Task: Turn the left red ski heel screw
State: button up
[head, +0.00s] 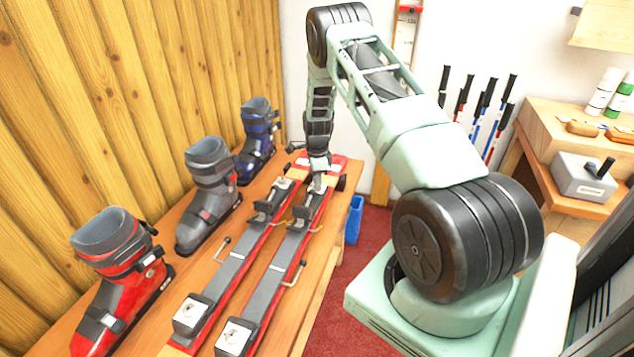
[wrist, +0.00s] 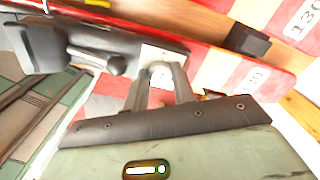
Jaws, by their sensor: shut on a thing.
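Two red skis with grey bindings lie side by side on the wooden bench, the left-hand ski (head: 229,268) and the right-hand ski (head: 267,287). My gripper (head: 318,186) points down at the far end of the right-hand ski in the head view. In the wrist view, my gripper's two fingers (wrist: 161,78) reach to a white plate on a dark binding part (wrist: 98,50). They are closed on a small pale round piece, which looks like the heel screw (wrist: 160,72). The fingers hide most of it, and its turn angle cannot be told.
A red boot (head: 112,285), a grey boot (head: 208,190) and a blue boot (head: 257,140) stand left of the skis, along the wooden wall. Ski poles (head: 487,105) lean on the back wall. A side bench (head: 543,120) with bottles stands at the right.

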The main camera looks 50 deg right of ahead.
jog(key=n+b, duration=0.2)
jog(key=n, duration=0.1)
jog(key=shift+f+n, duration=0.1)
jog(key=shift+n, duration=0.2)
jog(key=n+b, duration=0.1)
jog(key=n, duration=0.2)
jog(key=shift+n+b, duration=0.3)
jog(key=shift+b, duration=0.05)
jog(key=n+b, duration=0.2)
jog(key=n, duration=0.4)
jog(key=n+b, duration=0.1)
jog(key=n, duration=0.3)
jog(key=shift+s+n, duration=0.1)
jog(key=shift+n, duration=2.5)
jog(key=o, duration=1)
